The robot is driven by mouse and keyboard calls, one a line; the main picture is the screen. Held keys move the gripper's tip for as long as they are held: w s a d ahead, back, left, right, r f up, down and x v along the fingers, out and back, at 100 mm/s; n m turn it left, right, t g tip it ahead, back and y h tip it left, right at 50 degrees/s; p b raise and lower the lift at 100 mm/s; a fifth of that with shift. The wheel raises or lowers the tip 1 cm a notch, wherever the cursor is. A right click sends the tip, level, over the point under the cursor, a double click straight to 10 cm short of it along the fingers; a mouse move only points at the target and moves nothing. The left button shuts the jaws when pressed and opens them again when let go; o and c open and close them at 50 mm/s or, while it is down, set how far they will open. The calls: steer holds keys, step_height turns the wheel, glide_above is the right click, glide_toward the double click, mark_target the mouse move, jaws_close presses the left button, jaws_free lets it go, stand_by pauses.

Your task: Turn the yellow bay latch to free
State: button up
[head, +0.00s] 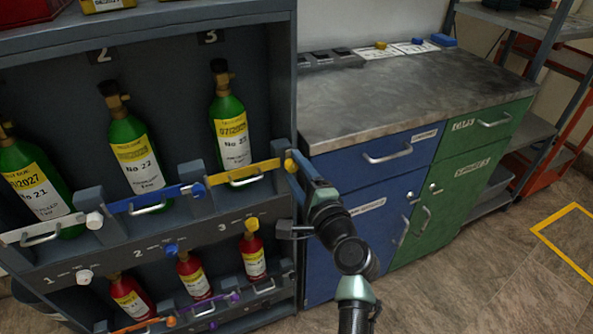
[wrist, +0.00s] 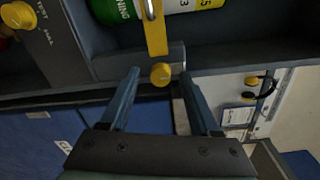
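The yellow bay latch bar (head: 243,173) runs across the front of bay 3, before a green cylinder (head: 230,125). A round yellow knob (head: 290,163) sits at the bar's right end. In the wrist view the bar (wrist: 155,28) reaches down from the top edge, with the knob (wrist: 161,74) just below its end. My gripper (wrist: 160,74) is open, with one finger on each side of the knob and a gap to both. In the head view my gripper (head: 296,167) is at the knob, its fingertips partly hidden.
Blue (head: 150,199) and white (head: 45,230) bars cross the bays to the left. Another yellow knob (head: 252,224) is on the panel below, above small red cylinders (head: 254,256). A blue and green cabinet (head: 372,150) stands close on the right. The floor beyond is clear.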

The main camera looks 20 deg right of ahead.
steer(key=s+p, duration=0.1)
steer(key=s, duration=1.2)
steer(key=shift+d+r, duration=0.25)
steer(key=shift+w+r, duration=0.1)
